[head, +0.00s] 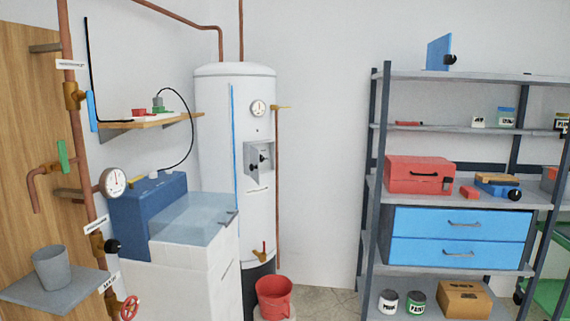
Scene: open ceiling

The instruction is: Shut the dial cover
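A white cylindrical water heater (207,140) stands against the wall, left of centre in the head view. On its front is a small grey dial box (268,172) with dark knobs showing in it. A narrow panel at the box's left side (248,160) looks like its cover, swung open; the box is too small to tell its exact angle. A round gauge (258,107) sits above the box. Neither of my grippers is in view.
A white washer-like unit (190,265) with a glassy lid (195,220) stands in front left of the heater. A red bucket (274,297) is below the heater. Pipes and valves line the left. A loaded shelf rack (378,150) stands right; bare wall lies between.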

